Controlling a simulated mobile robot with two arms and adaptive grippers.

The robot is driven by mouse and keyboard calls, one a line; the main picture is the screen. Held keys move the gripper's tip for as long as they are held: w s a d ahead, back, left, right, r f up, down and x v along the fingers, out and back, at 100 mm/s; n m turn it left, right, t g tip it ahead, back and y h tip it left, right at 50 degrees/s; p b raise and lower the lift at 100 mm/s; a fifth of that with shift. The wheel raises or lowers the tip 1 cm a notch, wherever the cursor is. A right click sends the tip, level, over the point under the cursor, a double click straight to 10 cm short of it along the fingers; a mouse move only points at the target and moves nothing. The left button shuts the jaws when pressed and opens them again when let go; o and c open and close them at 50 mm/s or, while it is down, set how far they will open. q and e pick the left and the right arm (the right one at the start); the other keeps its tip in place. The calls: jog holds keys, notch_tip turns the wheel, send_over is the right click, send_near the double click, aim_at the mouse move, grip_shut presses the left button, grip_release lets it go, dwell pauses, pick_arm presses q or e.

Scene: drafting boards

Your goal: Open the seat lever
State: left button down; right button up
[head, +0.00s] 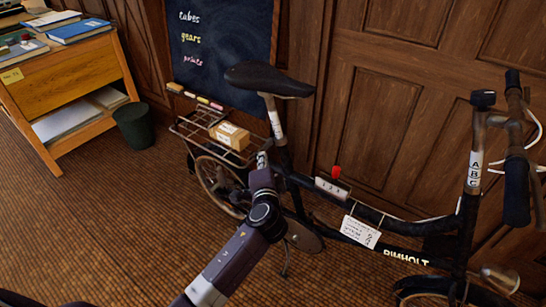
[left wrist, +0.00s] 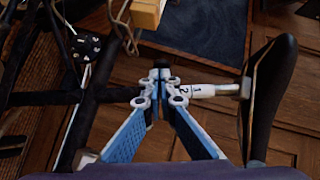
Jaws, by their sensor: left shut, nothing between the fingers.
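A folding bicycle stands against the wood panelling, with a black saddle (head: 270,79) on a white, numbered seat post (head: 273,117). In the left wrist view the post (left wrist: 203,90) runs sideways, with the saddle (left wrist: 271,95) at the right and dark frame tube at the left. My left gripper (head: 262,161) is at the seat clamp area, where post meets frame. In the left wrist view the gripper's (left wrist: 160,79) fingertips are together in front of the post's lower end, with nothing held. I cannot make out the seat lever; the fingers cover that spot. My right gripper is out of view.
A rear rack (head: 192,127) holds a small parcel (head: 229,135). A chalkboard (head: 222,45) stands behind the saddle. A green bin (head: 134,127) and a wooden desk (head: 70,82) are at the left. The handlebar (head: 516,150) is at the right. The floor at left is clear.

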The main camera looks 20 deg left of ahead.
pick_arm(q)
jog(key=shift+a+f, duration=0.15)
jog(key=shift+a, duration=0.5)
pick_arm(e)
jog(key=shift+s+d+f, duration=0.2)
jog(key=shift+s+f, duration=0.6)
pick_arm(q)
jog(key=shift+s, duration=0.15)
